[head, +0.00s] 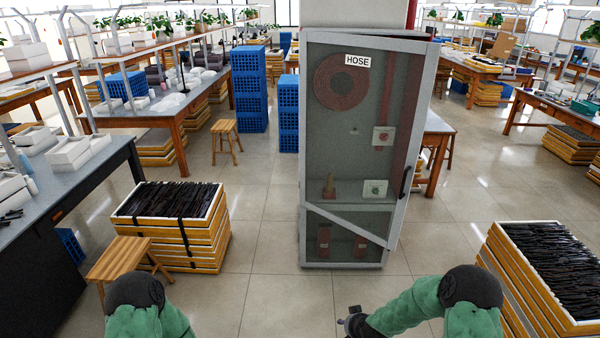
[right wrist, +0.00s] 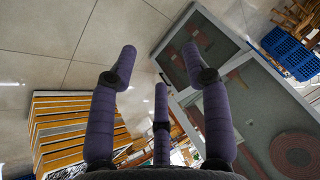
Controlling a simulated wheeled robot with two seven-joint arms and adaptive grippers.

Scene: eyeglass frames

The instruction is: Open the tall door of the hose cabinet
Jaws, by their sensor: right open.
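The hose cabinet (head: 345,267) stands upright ahead of me, grey-framed with glazed panels and a HOSE label. Its tall door (head: 418,110) stands a little ajar, its right side swung out towards me and its bottom edge slanting across the lower panel. A dark handle (head: 404,181) is on its right edge. A red hose reel (head: 345,82) shows through the glass. My right gripper (right wrist: 160,65) has its purple fingers spread, empty, apart from the cabinet; in the head view only a dark part of it shows low, in front of the cabinet. My left gripper is out of view.
A stack of yellow trays (head: 180,255) and a wooden stool (head: 130,258) stand left of the cabinet. Another tray stack (head: 525,300) is at the right. A workbench (head: 436,125) stands behind the cabinet. Open tiled floor lies before the cabinet and to its right.

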